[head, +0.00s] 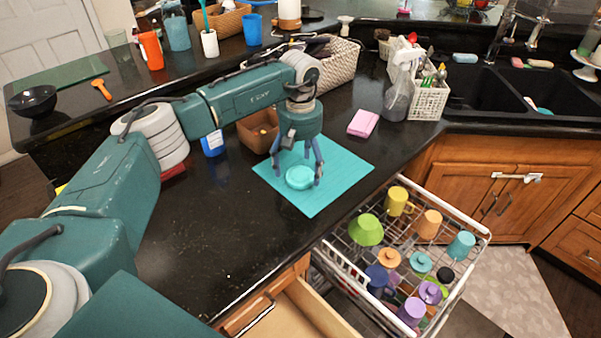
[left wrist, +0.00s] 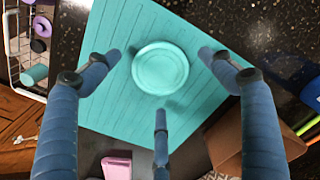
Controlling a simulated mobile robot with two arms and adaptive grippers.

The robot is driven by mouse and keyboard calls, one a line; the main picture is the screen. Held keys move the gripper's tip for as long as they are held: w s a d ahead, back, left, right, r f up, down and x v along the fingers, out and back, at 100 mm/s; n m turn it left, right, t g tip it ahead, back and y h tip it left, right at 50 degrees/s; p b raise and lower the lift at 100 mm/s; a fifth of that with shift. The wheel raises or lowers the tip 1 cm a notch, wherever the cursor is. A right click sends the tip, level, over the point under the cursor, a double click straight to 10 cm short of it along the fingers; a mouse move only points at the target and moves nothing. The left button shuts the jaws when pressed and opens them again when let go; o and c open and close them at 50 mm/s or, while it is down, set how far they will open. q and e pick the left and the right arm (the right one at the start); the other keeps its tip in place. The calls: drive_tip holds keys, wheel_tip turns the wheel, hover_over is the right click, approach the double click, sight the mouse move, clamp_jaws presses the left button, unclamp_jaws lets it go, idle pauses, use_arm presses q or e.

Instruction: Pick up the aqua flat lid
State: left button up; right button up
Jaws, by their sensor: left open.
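The aqua flat lid (head: 299,178) is round and lies on a turquoise mat (head: 338,165) on the dark counter. In the left wrist view the lid (left wrist: 160,68) shows whole, near the middle of the mat (left wrist: 112,112). My left gripper (head: 303,170) is above the lid, pointing down, with its fingers spread around it. In the left wrist view its three fingers (left wrist: 157,75) are apart, and none visibly grips the lid. My right gripper is not in view.
An open dishwasher rack (head: 345,240) with several cups and lids stands to the right, below the counter edge. A pink sponge or cloth (head: 363,123) lies behind the mat. A brown box (head: 258,131) stands at its back left.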

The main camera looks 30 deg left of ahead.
use_arm(q)
drive_tip(key=shift+f, duration=0.9)
drive_tip(key=shift+c, duration=0.3)
drive_tip(key=c, duration=1.1)
drive_tip(key=shift+r, duration=0.1)
